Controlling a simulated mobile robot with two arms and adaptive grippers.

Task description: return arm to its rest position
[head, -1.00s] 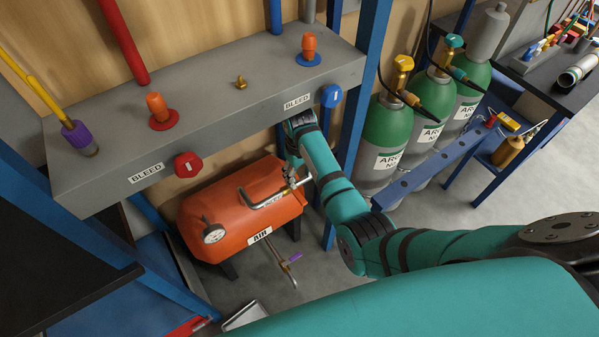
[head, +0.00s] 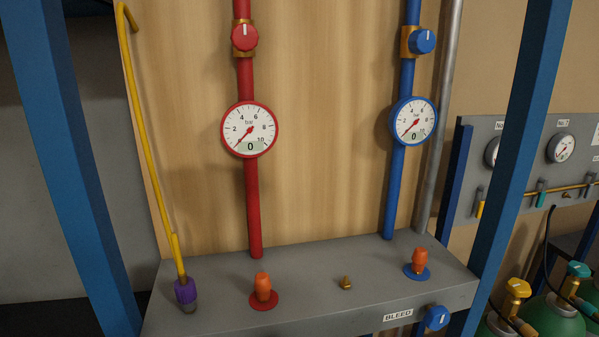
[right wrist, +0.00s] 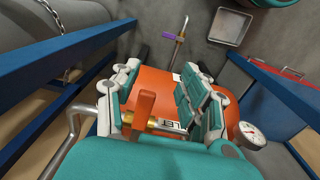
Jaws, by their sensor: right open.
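My right gripper (right wrist: 158,82) shows in the right wrist view with its pale segmented fingers spread apart. It is above the orange air tank (right wrist: 152,88). An orange lever on a brass valve (right wrist: 145,105) shows between the fingers, with a label (right wrist: 172,127) ending in "LET" beside it. The fingers are not closed on the lever; whether they touch it I cannot tell. Neither arm shows in the head view now, and my left gripper is in no view.
The head view shows a grey manifold (head: 330,295), a red gauge (head: 249,129) and a blue gauge (head: 414,120), both near 0. Blue posts (head: 515,150) flank it. In the wrist view, a blue beam (right wrist: 60,55) is at left and a metal tray (right wrist: 231,25) on the floor.

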